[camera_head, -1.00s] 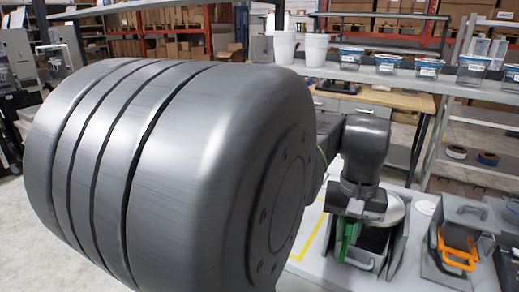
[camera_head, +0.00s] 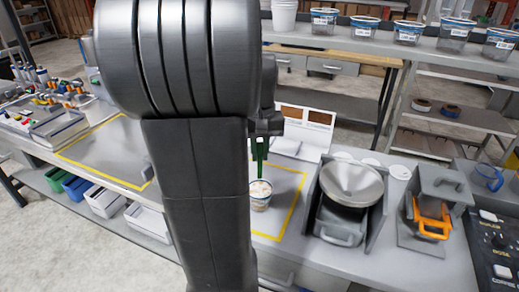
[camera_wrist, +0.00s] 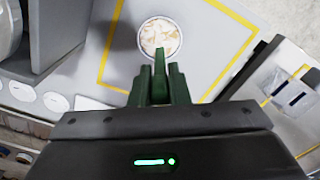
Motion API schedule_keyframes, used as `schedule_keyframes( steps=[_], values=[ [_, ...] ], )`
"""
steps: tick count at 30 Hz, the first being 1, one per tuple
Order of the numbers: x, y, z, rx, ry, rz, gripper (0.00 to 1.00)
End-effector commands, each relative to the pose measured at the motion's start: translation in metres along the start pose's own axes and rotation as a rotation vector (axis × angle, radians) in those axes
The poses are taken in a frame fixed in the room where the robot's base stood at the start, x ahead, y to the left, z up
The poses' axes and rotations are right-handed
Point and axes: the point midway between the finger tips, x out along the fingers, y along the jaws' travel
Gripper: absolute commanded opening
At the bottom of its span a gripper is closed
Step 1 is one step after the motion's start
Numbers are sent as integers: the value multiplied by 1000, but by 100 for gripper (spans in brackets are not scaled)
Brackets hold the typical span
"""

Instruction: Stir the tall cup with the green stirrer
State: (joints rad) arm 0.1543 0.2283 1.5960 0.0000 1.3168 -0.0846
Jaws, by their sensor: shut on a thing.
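The cup (camera_head: 260,196) stands upright inside a yellow outline on the bench, filled with pale and tan pieces. In the wrist view its round open top (camera_wrist: 160,36) is just beyond my fingers. My gripper (camera_head: 260,142) is above the cup, pointing down, shut on the green stirrer (camera_head: 259,168). The stirrer also shows in the wrist view (camera_wrist: 160,62), its thin end overlapping the cup's near rim. I cannot tell whether its tip is inside the cup or only above it. My arm hides part of the bench left of the cup.
A machine with a round metal pan (camera_head: 351,182) and an orange-handled device (camera_head: 432,219) stand to the right. A shelf with lidded tubs (camera_head: 408,32) is behind. A second yellow-outlined area (camera_head: 105,150) on the left looks clear.

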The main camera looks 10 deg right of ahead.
Motion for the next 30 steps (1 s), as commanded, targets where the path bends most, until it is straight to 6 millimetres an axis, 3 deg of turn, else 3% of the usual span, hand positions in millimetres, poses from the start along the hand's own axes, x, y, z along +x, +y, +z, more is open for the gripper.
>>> schedule_keyframes(
  steps=[30],
  values=[
    [84, 0, 0, 0, -1, 0, 0]
  ],
)
